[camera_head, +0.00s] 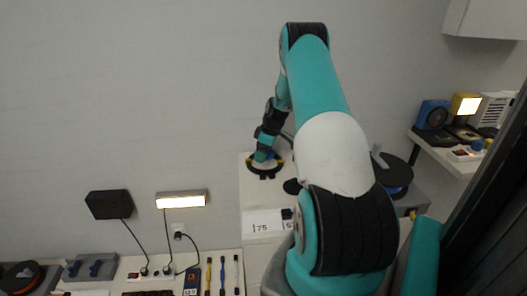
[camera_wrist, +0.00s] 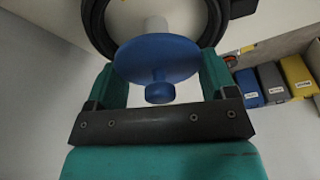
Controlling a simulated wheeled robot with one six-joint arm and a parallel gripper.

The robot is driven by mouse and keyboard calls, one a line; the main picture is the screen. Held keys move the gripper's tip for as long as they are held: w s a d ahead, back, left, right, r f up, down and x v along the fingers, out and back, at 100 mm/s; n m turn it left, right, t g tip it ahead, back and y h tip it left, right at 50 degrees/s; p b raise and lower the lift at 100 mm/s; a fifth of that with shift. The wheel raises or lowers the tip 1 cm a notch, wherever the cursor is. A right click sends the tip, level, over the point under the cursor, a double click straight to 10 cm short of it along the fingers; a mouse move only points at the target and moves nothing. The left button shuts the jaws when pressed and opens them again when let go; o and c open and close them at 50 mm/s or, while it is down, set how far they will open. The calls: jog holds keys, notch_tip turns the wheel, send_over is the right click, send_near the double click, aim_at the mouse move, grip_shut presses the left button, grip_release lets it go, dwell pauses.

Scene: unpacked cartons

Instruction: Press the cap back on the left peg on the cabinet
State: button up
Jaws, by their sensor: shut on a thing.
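The blue cap (camera_wrist: 158,60), a round disc with a small knob, is between the teal fingers of my gripper (camera_wrist: 162,72) in the wrist view. My gripper is shut on it. A pale peg (camera_wrist: 156,26) shows just beyond the disc, in line with it; whether the cap is seated on it I cannot tell. A black ring (camera_wrist: 97,22) surrounds the peg. In the head view my gripper (camera_head: 264,157) is low over the black ring (camera_head: 265,175) on the white cabinet (camera_head: 257,196), and hides most of the cap and the peg.
Another pale peg (camera_head: 377,153) with a dark disc (camera_head: 394,173) stands right of my arm. A lit lamp (camera_head: 181,199) and a black box (camera_head: 109,204) are on the wall at left, above a bench with tools. A shelf (camera_head: 447,152) with devices is at right.

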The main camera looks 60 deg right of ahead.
jog(key=shift+f, duration=0.2)
jog(key=o, duration=0.9)
jog(key=shift+r, duration=0.15)
jog(key=shift+r+p, duration=2.1)
jog(key=shift+r, duration=1.3)
